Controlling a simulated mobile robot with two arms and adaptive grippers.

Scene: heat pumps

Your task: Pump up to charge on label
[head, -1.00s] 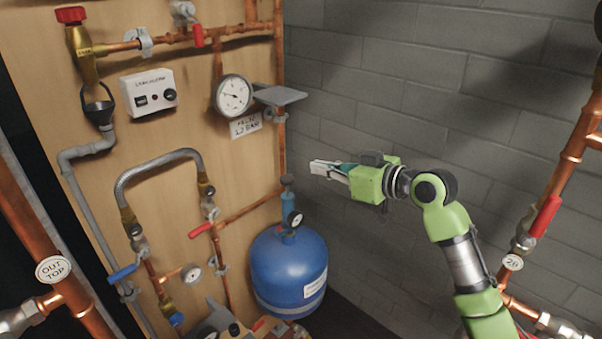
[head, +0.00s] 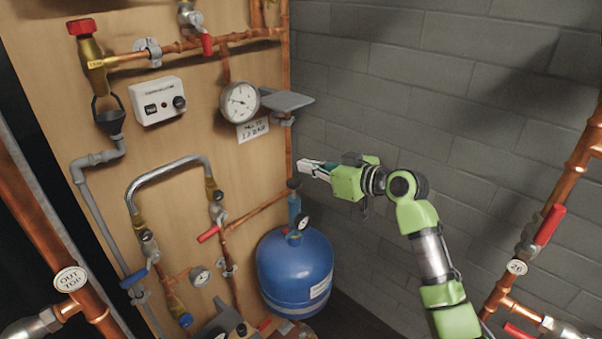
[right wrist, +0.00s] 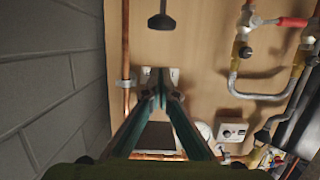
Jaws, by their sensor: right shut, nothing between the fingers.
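A blue round vessel (head: 295,268) stands on the floor beside the wooden board, with a white label (head: 319,289) too small to read. On its top is a slim blue hand pump (head: 294,207) with a dark handle (head: 293,183) and a small gauge (head: 302,222). My right gripper (head: 303,167) is shut and empty, just above and slightly right of the handle in the head view. In the right wrist view its fingertips (right wrist: 161,78) meet, apart from the dark handle knob (right wrist: 162,21). My left gripper is out of view.
A large dial gauge (head: 239,102) with a handwritten card (head: 253,130) hangs on the board near a small grey shelf (head: 287,101). Copper pipes with valves surround it. A grey block wall (head: 440,90) stands behind my right arm.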

